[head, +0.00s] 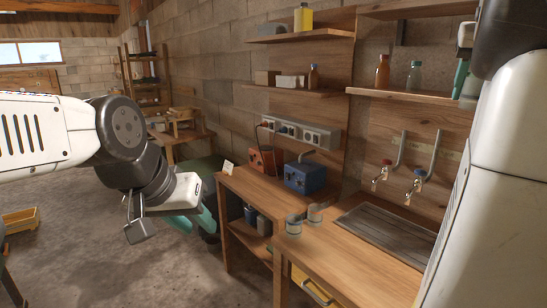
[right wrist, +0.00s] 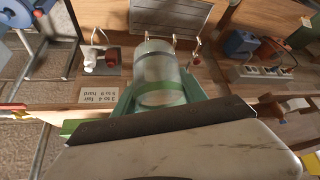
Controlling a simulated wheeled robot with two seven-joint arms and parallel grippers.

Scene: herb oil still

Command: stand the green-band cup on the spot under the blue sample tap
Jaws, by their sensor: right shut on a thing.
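My right gripper (right wrist: 158,92) is shut around a clear cup (right wrist: 160,68), which shows between its green fingers in the right wrist view. In the head view, my right arm fills the right edge and little of the gripper shows. The blue sample tap (head: 419,175) is on the wall board, right of the red tap (head: 385,165). Below them is a grey slatted drain board (head: 385,236). My left gripper (head: 198,220) is left of the bench, holding nothing I can see; its opening is unclear.
Two clear cups, one nearer (head: 293,225) and one behind (head: 315,212), stand on the bench left of the drain board. A blue box (head: 305,177) and an orange box (head: 264,161) stand further back. A shelf with bottles (head: 415,75) hangs above the taps.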

